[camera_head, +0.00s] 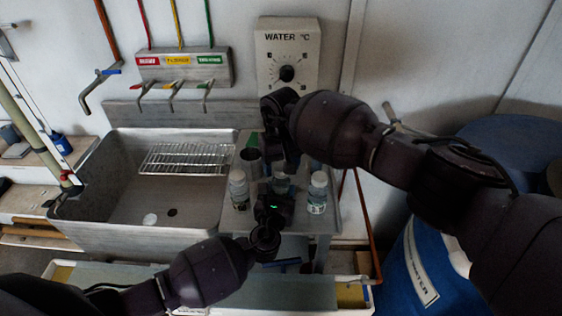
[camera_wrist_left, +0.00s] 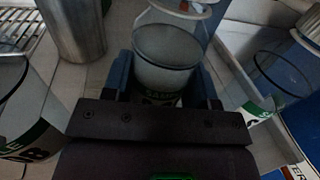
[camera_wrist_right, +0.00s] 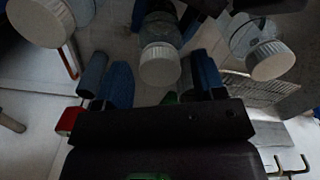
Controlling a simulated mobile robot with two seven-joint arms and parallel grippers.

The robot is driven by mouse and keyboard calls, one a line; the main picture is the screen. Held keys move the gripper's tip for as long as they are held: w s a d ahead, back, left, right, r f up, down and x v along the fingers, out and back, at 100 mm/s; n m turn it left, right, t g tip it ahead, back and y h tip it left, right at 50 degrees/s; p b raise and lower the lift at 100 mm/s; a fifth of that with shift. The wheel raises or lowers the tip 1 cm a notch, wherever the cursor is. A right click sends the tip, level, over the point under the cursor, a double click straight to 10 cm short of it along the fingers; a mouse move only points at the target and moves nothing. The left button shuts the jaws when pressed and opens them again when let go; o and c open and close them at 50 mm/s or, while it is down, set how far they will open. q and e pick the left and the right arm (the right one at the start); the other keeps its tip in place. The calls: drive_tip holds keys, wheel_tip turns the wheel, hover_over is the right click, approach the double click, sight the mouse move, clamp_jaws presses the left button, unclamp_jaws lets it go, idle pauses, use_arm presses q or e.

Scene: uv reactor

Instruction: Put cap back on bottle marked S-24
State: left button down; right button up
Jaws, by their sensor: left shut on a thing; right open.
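My left gripper (camera_head: 275,203) is shut on the middle clear bottle (camera_wrist_left: 165,60), which stands upright with a green-and-white label low between the blue finger pads. Its label number is not readable. A white cap (camera_wrist_right: 160,66) shows at the top of this bottle in the right wrist view; I cannot tell whether it is fully seated. My right gripper (camera_wrist_right: 161,85) is open, its blue fingers on either side of that cap with gaps. In the head view the right gripper (camera_head: 283,158) is above the middle bottle and hides its top.
White-capped bottles stand on the left (camera_head: 239,190) and right (camera_head: 318,193) of the held one, close by. A metal cup (camera_head: 252,161) stands behind. The sink (camera_head: 120,200) with a wire rack (camera_head: 186,159) is left. A blue barrel (camera_head: 410,265) is right.

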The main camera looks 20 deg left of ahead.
drive_tip(key=c, duration=1)
drive_tip(key=m, duration=4)
drive_tip(key=shift+f, duration=0.1)
drive_tip(key=m, duration=1.4)
drive_tip(key=o, duration=1.1)
